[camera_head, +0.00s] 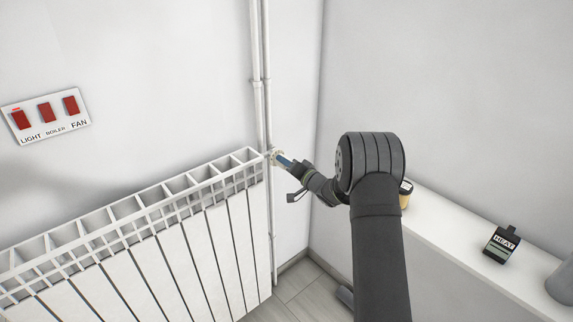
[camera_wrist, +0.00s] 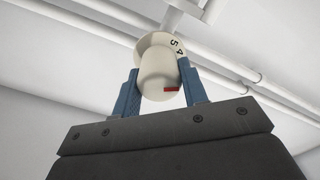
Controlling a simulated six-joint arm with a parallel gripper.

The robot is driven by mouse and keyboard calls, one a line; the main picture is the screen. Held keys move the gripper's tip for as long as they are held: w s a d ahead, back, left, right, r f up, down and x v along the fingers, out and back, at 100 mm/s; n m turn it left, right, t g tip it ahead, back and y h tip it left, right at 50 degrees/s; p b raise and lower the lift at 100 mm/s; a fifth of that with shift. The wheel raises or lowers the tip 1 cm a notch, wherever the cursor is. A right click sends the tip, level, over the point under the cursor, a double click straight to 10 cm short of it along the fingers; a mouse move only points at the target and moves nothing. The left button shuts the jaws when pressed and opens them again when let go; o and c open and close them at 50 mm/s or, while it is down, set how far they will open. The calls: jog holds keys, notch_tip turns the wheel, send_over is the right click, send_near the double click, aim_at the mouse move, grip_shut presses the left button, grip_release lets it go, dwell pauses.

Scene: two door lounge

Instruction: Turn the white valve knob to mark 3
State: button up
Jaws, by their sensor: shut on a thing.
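The white valve knob (camera_wrist: 158,75) is in the middle of the wrist view, with a red mark on its lower right side. A pale dial collar (camera_wrist: 152,42) behind it shows the numbers 5 and 4; mark 3 cannot be made out. My gripper (camera_wrist: 160,88) is shut on the knob, with one blue finger on each side. In the head view my gripper (camera_head: 283,160) reaches the valve at the radiator's upper right end, and the knob is mostly hidden by the fingers there.
The white radiator (camera_head: 200,225) stands left of the gripper. Vertical white pipes (camera_head: 262,90) run up the wall beside the valve. A switch panel (camera_head: 47,115) is on the left wall. A ledge (camera_head: 450,255) at right bears a HEAT-labelled device (camera_head: 501,244) and a yellowish jar (camera_head: 405,199).

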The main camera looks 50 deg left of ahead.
jog(key=shift+m, duration=1.1)
jog(key=o, duration=1)
jog(key=shift+c, duration=0.2)
jog(key=shift+d, duration=0.15)
jog(key=d, duration=1.7)
